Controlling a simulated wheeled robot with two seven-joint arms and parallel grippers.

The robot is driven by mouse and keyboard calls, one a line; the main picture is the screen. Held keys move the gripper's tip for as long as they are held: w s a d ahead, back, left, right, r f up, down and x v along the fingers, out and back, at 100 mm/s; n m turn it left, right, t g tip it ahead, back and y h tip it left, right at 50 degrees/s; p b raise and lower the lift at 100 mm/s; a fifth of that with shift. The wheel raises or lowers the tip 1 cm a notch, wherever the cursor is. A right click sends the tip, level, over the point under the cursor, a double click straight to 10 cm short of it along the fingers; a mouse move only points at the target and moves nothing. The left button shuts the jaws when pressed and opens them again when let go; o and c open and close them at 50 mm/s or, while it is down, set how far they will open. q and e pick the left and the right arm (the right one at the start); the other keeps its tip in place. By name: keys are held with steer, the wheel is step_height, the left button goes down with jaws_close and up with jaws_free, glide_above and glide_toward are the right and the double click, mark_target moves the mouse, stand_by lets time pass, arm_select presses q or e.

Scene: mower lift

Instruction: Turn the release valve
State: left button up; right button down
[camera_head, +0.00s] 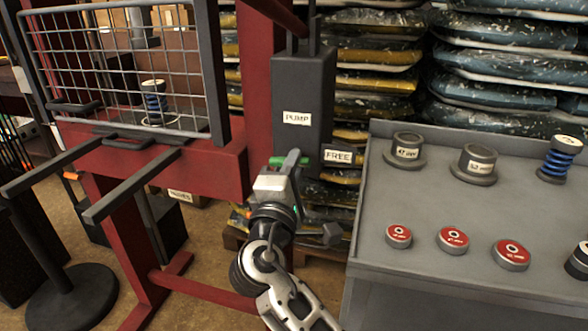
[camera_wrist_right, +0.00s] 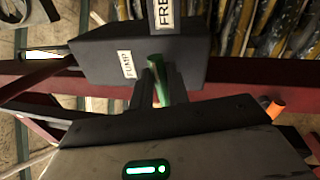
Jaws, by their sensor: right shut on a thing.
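The release valve is a small green handle (camera_head: 304,162) on the lower front of a dark grey pump box (camera_head: 300,95) labelled PUMP and FREE. My right gripper (camera_head: 287,163) is at the handle, low in front of the box. In the right wrist view the green handle (camera_wrist_right: 160,80) stands between the two dark fingers (camera_wrist_right: 160,88), which are shut on it. The fingers hide part of the handle. My left gripper is not in view.
A red press frame (camera_head: 215,165) with a mesh guard (camera_head: 130,65) stands at the left. A grey table (camera_head: 480,225) with several red-topped discs and dark cylinders is at the right. Stacked bags (camera_head: 380,50) fill the back.

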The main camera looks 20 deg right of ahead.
steer(key=c, duration=1.4)
jaws_free()
steer(key=shift+o, duration=0.2)
